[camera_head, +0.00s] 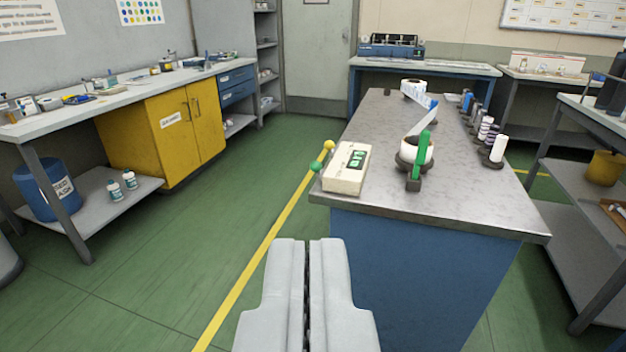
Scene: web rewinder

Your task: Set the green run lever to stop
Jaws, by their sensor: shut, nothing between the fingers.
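A cream control box (347,168) with a green display stands at the near left corner of the grey bench top. A lever with a green ball knob (316,166) sticks out at the box's left side. A lever with a yellow ball knob (329,146) is just behind it. The lever rods and any position marks are too small to read. My gripper (307,242) is shut and empty at the bottom centre. In the picture it is below the green knob, apart from the box and levers.
A green upright bar (422,147) stands beside a white roll (408,152) on the metal-topped bench (395,195). Several spools (497,148) line its right edge. A yellow cabinet (170,130) is at the left. Green floor (240,200) with a yellow line is clear between.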

